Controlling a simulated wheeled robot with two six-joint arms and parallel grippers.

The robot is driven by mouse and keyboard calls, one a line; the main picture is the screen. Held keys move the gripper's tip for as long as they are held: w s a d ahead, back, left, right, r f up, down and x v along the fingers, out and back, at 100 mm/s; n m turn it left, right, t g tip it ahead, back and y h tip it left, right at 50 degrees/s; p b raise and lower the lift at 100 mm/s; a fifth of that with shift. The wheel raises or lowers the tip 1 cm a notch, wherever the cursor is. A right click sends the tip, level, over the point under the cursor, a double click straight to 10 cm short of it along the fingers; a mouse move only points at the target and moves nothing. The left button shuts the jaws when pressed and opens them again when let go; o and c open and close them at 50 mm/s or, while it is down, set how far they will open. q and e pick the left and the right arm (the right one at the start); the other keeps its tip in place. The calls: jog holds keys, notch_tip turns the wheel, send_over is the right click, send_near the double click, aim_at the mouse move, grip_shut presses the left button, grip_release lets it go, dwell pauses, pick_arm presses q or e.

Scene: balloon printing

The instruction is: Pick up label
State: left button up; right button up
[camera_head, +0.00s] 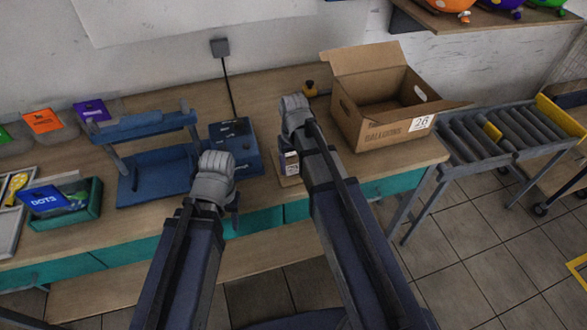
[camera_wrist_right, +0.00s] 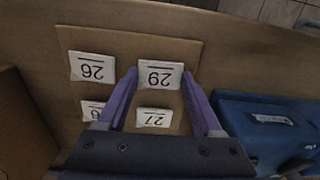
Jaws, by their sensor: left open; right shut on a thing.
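Several white number labels sit on a brown card (camera_wrist_right: 115,43) in the right wrist view, upside down to it. Label 29 (camera_wrist_right: 160,75) lies between the two purple fingers of my right gripper (camera_wrist_right: 160,77), which is shut on its sides. Label 26 (camera_wrist_right: 92,67) is beside it, label 27 (camera_wrist_right: 154,118) is nearer the gripper body, and another label (camera_wrist_right: 92,110) is partly hidden. In the head view the card (camera_head: 288,182) is mostly hidden by my right arm. My left gripper (camera_head: 234,204) is open and empty in front of the table edge; its fingers are mostly hidden.
A blue machine (camera_head: 235,148) stands close beside the card. An open cardboard box (camera_head: 376,120) bearing a 26 label stands on its right. A blue frame (camera_head: 150,178) and a teal tray (camera_head: 93,206) stand on the left. A roller conveyor (camera_head: 490,134) is at the right.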

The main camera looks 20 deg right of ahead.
aim_at(293, 169)
notch_tip(293, 169, up, 10)
jog(key=p, duration=0.9)
jog(key=shift+f+p, duration=0.25)
jog(key=shift+p, duration=0.05)
jog(key=shift+a, duration=0.15)
